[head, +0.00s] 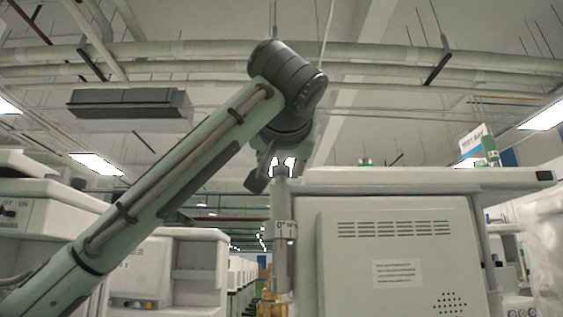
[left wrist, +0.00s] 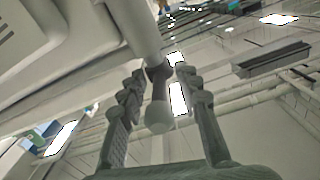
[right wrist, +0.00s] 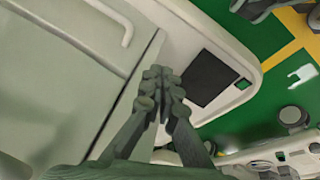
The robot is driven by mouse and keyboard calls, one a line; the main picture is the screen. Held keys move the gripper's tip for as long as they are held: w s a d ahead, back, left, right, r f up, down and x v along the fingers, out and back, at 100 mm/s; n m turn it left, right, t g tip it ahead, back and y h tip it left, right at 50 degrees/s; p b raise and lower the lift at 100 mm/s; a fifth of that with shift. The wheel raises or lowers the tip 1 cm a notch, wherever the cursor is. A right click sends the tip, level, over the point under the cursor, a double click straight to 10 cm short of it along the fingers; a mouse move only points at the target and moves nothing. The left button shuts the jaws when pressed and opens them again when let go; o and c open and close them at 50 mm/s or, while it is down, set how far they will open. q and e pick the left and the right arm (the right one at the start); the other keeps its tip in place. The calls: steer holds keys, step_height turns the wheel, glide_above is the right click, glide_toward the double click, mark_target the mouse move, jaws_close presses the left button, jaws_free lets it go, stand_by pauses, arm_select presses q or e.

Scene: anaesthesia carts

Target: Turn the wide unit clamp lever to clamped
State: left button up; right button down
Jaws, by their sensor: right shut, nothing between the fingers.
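The wide unit (head: 400,250) is the large pale cabinet at the right of the head view, with vents and a label on its back panel. A grey upright post (head: 282,240) marked 0° stands at its left edge. In the left wrist view a short lever with a rounded pale knob (left wrist: 158,117) reaches between the fingers of my left gripper (left wrist: 161,76). Those fingers are open, one on each side; contact cannot be told. In the head view my left gripper (head: 262,177) is by the post's top, partly hidden. My right gripper (right wrist: 162,76) is shut and empty, in the right wrist view.
Other pale units (head: 165,265) stand at the left, with a narrow aisle between. A white test bay sign (head: 473,143) is above the wide unit's right side. The right wrist view shows a pale base with a dark pad (right wrist: 209,78) over green floor (right wrist: 285,95).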

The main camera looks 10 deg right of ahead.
arm_select(q)
steer(key=shift+c, duration=0.6)
jaws_close()
